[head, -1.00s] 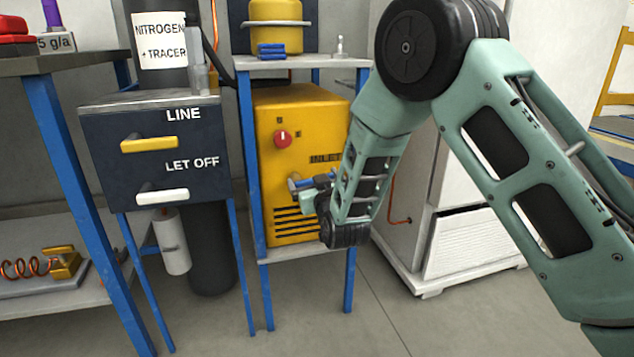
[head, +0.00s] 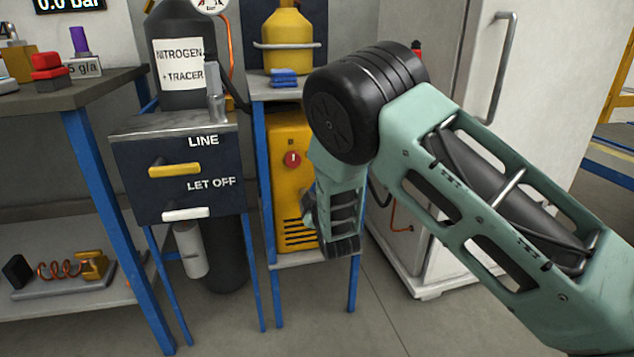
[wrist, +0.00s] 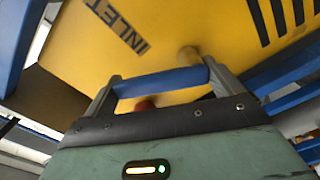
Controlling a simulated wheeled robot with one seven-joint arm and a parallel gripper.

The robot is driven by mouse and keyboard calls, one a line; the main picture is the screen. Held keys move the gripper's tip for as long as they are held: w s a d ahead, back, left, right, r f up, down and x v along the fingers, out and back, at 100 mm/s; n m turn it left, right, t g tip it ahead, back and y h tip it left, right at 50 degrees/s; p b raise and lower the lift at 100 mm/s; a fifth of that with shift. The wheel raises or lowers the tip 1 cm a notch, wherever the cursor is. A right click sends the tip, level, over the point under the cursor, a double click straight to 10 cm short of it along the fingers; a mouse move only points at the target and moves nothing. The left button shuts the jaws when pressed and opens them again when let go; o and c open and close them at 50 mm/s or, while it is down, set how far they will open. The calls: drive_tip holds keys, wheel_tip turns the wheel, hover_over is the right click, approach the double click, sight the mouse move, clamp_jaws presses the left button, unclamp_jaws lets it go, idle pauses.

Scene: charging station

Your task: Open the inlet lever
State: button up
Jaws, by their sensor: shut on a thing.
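The inlet lever (wrist: 160,82) has a blue grip and shows in the wrist view in front of the yellow machine (wrist: 120,40), below the printed word INLET. A brass-coloured stub (wrist: 188,53) stands out from the machine at the lever's right end. My gripper (wrist: 163,86) is shut on the blue grip, with a finger at each end of it. In the head view the yellow machine (head: 288,135) stands in a blue frame. There my arm hides the lever, and my gripper is mostly hidden too.
A dark cabinet (head: 150,190) with a yellow LINE handle (head: 175,170) and a white LET OFF handle (head: 186,213) stands to the left. A white fridge-like unit (head: 540,110) stands behind my arm on the right. The floor in front is clear.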

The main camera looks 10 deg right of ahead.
drive_tip(key=shift+a+r+n+p, duration=0.1)
drive_tip(key=shift+a+n+p, duration=0.25)
drive_tip(key=shift+n+p, duration=0.5)
drive_tip(key=shift+a+r+n+p, duration=0.1)
drive_tip(key=shift+a+n+p, duration=0.3)
drive_tip(key=shift+n, duration=0.75)
drive_tip(key=shift+d+f, duration=0.1)
drive_tip(key=o, duration=1.1)
drive_tip(key=shift+c, duration=0.2)
drive_tip(key=s+p, duration=0.4)
drive_tip(key=s, duration=1.3)
drive_tip(key=shift+s, duration=0.3)
